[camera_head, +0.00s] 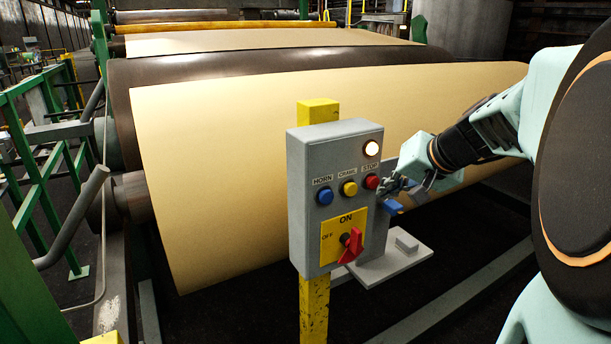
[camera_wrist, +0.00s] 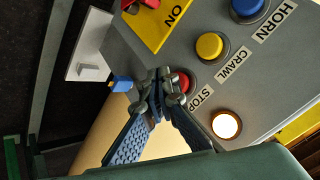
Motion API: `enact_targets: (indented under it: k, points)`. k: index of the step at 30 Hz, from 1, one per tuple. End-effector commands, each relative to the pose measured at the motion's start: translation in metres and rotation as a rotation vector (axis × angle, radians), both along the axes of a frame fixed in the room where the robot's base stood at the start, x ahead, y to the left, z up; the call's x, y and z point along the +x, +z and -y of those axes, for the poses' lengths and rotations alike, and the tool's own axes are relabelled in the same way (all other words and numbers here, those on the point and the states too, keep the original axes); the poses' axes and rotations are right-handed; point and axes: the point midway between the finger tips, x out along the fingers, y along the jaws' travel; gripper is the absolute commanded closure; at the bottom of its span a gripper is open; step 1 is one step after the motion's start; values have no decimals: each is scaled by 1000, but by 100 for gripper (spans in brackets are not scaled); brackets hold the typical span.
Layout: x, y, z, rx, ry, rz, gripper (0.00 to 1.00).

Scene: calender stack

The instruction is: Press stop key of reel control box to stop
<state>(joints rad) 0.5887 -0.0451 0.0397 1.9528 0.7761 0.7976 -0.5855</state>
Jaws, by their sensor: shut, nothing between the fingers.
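The grey reel control box (camera_head: 335,225) stands on a yellow post. Its red STOP key (camera_head: 371,182) is at the upper right, under a lit pale lamp (camera_head: 371,148). My gripper (camera_head: 385,187) is shut and empty, with its fingertips right beside the STOP key at the box's right side. In the wrist view, the fingertips (camera_wrist: 160,88) overlap the red STOP key (camera_wrist: 186,82) and partly hide it. I cannot tell whether they touch it or whether the key is pressed in. The lamp (camera_wrist: 226,125) also glows there.
A yellow CRAWL key (camera_head: 349,188) and a blue HORN key (camera_head: 325,196) sit left of STOP. A red rotary switch (camera_head: 351,245) is below, its handle tilted. A large paper reel (camera_head: 220,150) lies behind the box. The yellow post (camera_head: 314,310) stands below the box.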

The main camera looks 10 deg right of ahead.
Motion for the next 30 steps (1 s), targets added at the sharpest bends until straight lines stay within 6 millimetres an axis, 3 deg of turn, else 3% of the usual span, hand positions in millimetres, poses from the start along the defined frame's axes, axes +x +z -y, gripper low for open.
enact_targets:
  k: [30]
  points:
    - [8,0,-3,0,0,0,100]
